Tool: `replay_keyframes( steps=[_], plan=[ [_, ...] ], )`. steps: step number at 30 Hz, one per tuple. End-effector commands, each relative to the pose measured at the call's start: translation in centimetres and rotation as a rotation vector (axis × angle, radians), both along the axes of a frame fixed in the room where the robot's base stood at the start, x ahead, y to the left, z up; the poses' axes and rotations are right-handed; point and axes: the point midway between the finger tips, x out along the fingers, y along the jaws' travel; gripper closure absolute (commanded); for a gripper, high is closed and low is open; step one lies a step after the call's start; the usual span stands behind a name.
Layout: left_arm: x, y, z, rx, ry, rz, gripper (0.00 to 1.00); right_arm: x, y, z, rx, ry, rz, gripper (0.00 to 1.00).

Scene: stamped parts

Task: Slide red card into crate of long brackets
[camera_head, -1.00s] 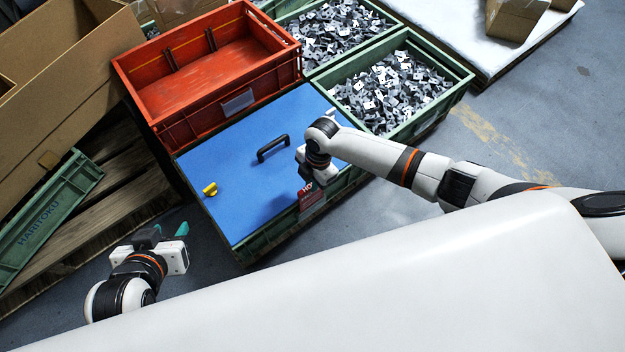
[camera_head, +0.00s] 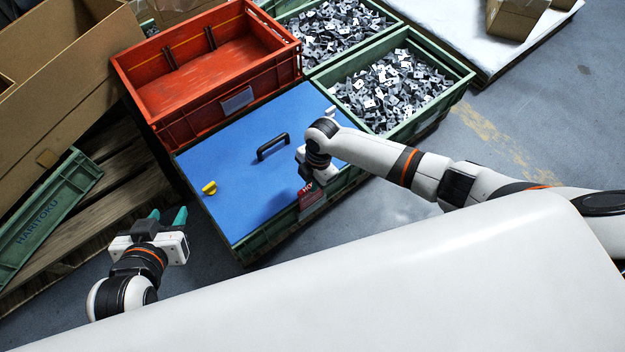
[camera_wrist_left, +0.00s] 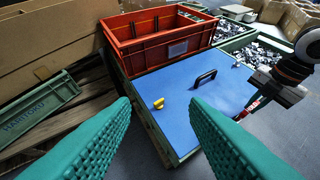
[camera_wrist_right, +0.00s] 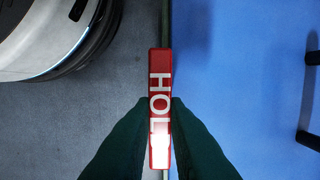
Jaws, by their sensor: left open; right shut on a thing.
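The red card (camera_head: 307,189) with white lettering is held at the right front side of the green crate (camera_head: 270,234) under the blue lid (camera_head: 245,200). In the right wrist view the card (camera_wrist_right: 160,65) reads "HOL" and lies along the lid's edge. My right gripper (camera_wrist_right: 158,112) is shut on it; whether it touches the crate wall cannot be told. My left gripper (camera_head: 167,218) is open and empty, left of the lid; its teal fingers also show in the left wrist view (camera_wrist_left: 160,120). Two green crates of metal brackets (camera_head: 392,88) stand behind; bracket lengths are unclear.
The lid has a black handle (camera_head: 273,147) and a yellow piece (camera_head: 210,188). An empty red crate (camera_head: 175,131) stands behind it. Cardboard (camera_head: 60,70) and a tilted green crate (camera_head: 45,215) on pallets are at left. Floor is clear at right.

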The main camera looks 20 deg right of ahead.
Motion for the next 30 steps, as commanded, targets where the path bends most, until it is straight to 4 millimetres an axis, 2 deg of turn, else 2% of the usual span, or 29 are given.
replay_keyframes(
  steps=[30],
  plan=[
    [1.6, -0.8, 1.8, -0.032, -0.142, -0.011, 0.59, 0.0, 0.0, -0.9, 0.0, 0.0, 0.0, 1.0]
  ],
)
